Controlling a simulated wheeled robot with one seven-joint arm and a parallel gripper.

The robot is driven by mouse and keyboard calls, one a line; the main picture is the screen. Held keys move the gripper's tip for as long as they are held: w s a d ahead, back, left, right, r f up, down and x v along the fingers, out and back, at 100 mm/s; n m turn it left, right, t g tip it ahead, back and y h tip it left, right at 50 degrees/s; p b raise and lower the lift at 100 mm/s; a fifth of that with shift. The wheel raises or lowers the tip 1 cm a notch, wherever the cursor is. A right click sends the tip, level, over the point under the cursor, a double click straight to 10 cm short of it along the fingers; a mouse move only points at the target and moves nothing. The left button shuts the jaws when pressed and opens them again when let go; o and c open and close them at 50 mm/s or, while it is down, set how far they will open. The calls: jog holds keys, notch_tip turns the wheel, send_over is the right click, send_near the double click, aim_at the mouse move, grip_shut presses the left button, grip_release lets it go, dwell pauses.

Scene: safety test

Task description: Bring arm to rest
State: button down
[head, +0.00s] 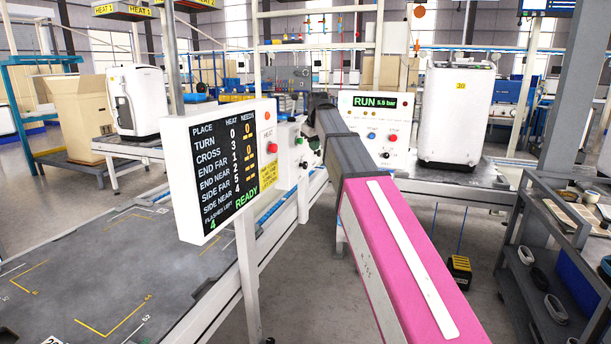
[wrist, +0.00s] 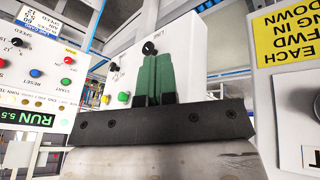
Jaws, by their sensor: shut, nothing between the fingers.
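My arm reaches up from the bottom right of the head view, a pink link with a white strip and a grey section beyond it. In the wrist view my gripper (wrist: 154,78) shows as two green fingers side by side, shut and empty. They are in front of a white control box (wrist: 190,62) with a black knob and coloured buttons. I cannot tell whether the fingertips touch the box. In the head view the arm's end is beside the control panels, and the gripper is mostly hidden.
A display board (head: 222,168) reading READY stands left of my arm. A RUN panel (head: 372,128) with buttons is just behind it. White machines (head: 457,115) stand on benches. A shelf rack (head: 545,262) is at right. A dark marked table (head: 90,275) lies at left, mostly clear.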

jog(key=s+d+f+m+g, duration=0.1)
jog(key=s+d+f, duration=0.25)
jog(key=f, duration=0.55)
jog(key=s+d+f+m, duration=0.2)
jog(key=s+d+f, duration=0.15)
jog(key=f, duration=0.65)
jog(key=s+d+f+m+g, duration=0.1)
jog(key=s+d+f, duration=0.1)
jog(key=s+f, duration=0.5)
jog(key=s+d+f+m+g, duration=0.1)
jog(key=s+d+f, duration=0.2)
jog(key=s+f, duration=0.5)
jog(key=s+d+f+m+g, duration=0.1)
jog(key=s+d+f+m, duration=0.1)
jog(key=s+f, duration=0.6)
notch_tip(320, 180, down, 4)
jog(key=shift+d+h, duration=0.3)
jog(key=shift+d, duration=0.6)
